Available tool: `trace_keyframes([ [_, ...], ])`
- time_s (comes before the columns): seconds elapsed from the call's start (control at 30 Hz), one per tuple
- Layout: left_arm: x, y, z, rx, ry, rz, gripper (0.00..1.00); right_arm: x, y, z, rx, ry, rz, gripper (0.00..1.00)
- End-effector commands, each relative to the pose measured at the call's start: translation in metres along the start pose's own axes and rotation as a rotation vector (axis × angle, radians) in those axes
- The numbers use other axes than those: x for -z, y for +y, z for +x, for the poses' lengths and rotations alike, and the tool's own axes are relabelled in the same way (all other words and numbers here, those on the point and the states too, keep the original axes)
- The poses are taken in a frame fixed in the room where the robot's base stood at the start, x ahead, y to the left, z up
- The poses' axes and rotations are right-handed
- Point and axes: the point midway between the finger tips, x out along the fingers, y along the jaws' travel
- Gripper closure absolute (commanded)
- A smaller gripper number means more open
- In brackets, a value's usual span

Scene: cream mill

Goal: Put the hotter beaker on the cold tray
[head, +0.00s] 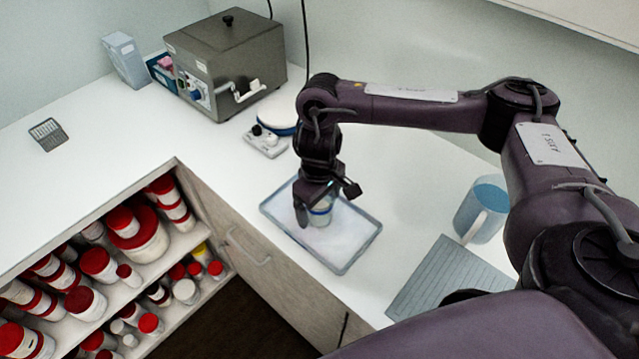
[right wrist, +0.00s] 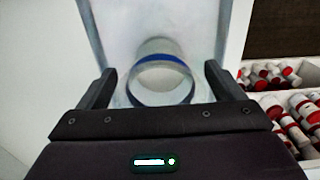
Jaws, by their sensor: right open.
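A clear beaker with a blue band (head: 321,215) stands upright on the pale, shallow tray (head: 348,246) on the counter. In the right wrist view the beaker (right wrist: 160,80) shows between the two fingers, with the tray (right wrist: 205,25) under it. My right gripper (head: 325,200) points down over the beaker and is open, one finger on each side. In the wrist view gaps show between fingers and glass. The gripper hides the beaker's upper part in the head view. No second beaker is clear, and no temperature can be read. My left gripper is not in view.
A white device with a round, blue-rimmed top (head: 276,115) stands behind the tray, near a metal bath (head: 228,65). A blue jug (head: 482,210) and a grey ribbed mat (head: 445,278) are at right. Red-lidded jars (head: 138,235) fill shelves below. The left counter is mostly clear.

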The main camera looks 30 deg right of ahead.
Motion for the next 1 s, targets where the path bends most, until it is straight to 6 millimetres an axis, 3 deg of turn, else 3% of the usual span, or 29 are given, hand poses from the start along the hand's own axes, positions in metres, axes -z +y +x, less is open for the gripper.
trace_keyframes([
  [0.2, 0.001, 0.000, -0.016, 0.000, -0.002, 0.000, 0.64, 0.001, 0.001, -0.048, -0.004, 0.006, -0.002, 0.11],
  [0.5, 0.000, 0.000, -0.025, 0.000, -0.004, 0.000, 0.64, 0.001, 0.001, -0.095, -0.002, 0.003, -0.002, 0.11],
  [0.7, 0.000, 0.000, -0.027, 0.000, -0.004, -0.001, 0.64, 0.000, 0.000, -0.108, -0.001, 0.001, -0.001, 0.11],
  [1.0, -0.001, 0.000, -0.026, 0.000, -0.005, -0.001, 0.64, 0.000, 0.000, -0.109, 0.000, 0.000, 0.000, 0.11],
])
